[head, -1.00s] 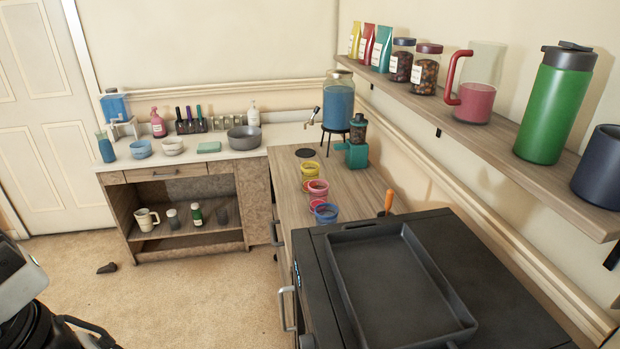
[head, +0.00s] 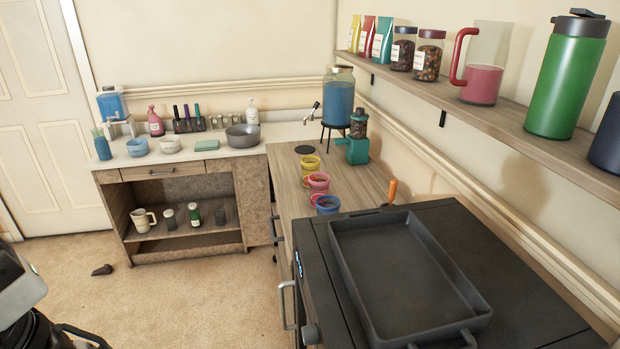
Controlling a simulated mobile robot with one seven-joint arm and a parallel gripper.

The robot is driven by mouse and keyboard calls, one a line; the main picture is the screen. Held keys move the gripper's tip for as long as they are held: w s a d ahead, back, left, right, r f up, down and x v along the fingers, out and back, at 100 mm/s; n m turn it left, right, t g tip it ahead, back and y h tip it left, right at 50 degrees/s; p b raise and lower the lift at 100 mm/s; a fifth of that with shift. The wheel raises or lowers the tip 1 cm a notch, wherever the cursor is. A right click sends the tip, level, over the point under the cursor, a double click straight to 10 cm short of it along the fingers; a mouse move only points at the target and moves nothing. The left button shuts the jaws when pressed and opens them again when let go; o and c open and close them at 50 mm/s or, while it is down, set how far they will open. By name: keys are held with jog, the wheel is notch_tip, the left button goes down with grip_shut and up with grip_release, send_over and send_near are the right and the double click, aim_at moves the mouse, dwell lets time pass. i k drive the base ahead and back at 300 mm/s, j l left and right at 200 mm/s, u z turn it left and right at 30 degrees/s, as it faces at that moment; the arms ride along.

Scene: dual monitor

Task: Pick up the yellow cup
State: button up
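The yellow cup (head: 310,163) stands on the wooden counter (head: 352,188), at the far end of a row of small cups. A pink cup (head: 318,184) is just in front of it and a blue cup (head: 327,205) is nearest the black stove unit. Part of my grey and black arm shows at the lower left edge, far from the cups. No fingertips can be made out there, and nothing held is visible.
A teal grinder (head: 357,150) and a blue-filled dispenser (head: 338,98) stand behind the cups. A dark tray (head: 410,275) lies on the black unit in front. A loaded shelf (head: 480,118) overhangs at right. The carpet (head: 200,300) at left is mostly clear.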

aim_at(310, 172)
jog(key=j+z, duration=0.3)
jog(key=j, duration=0.55)
jog(key=i+j+z, duration=0.1)
jog(key=j+z, duration=0.2)
jog(key=j, duration=0.15)
jog(key=i+j+z, duration=0.1)
jog(key=j+z, duration=0.2)
jog(key=j, duration=0.15)
jog(key=i+j+z, duration=0.2)
jog(key=j+z, duration=0.15)
jog(key=j, duration=0.25)
jog(key=i+j+z, duration=0.35)
jog(key=j, duration=0.35)
jog(key=j+z, duration=0.2)
jog(key=j, duration=0.35)
jog(key=i+j, duration=0.2)
jog(key=i+z, duration=0.05)
jog(key=i, duration=0.05)
